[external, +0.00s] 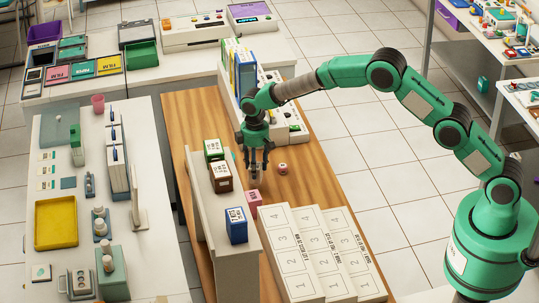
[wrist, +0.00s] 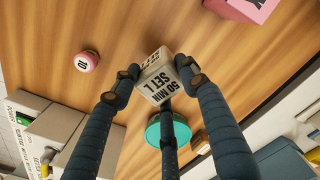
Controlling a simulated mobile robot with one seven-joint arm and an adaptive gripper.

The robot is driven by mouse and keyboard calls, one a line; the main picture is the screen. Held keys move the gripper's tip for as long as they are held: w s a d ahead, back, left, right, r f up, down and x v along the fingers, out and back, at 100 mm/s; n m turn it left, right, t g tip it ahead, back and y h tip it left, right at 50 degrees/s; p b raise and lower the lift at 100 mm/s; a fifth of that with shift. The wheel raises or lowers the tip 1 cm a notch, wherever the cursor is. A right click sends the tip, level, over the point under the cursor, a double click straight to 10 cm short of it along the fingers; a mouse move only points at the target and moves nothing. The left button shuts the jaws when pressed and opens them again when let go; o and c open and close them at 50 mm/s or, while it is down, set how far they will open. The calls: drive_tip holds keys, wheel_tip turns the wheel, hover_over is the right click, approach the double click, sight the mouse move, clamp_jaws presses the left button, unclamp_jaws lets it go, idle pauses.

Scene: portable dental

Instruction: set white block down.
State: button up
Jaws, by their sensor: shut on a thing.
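The white block (wrist: 158,76) with black lettering is between the fingertips of my gripper (wrist: 158,72) in the wrist view. The fingers are shut on it, with dark fingertips at its left and right sides and another finger below. In the external view my gripper (external: 255,165) points down over the wooden table, and the block (external: 256,180) shows small and pale, partly hidden by the fingers. I cannot tell whether the block touches the wood.
A pink block (external: 255,198) and a small pink-and-white round piece (external: 282,168) lie nearby on the wooden table (external: 310,180). A beige shelf (external: 195,205) with several small boxes stands left. Numbered white panels (external: 320,255) lie in front. A teal disc (wrist: 180,132) sits below the gripper.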

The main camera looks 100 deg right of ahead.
drive_tip(key=shift+f+b, duration=0.45)
drive_tip(key=shift+f, duration=1.25)
drive_tip(key=shift+f, duration=0.1)
drive_tip(key=o, duration=1.6)
drive_tip(key=shift+c, duration=0.2)
wheel_tip(320, 180, up, 12)
drive_tip(key=shift+r+p, duration=0.1)
drive_tip(key=shift+p, duration=1.1)
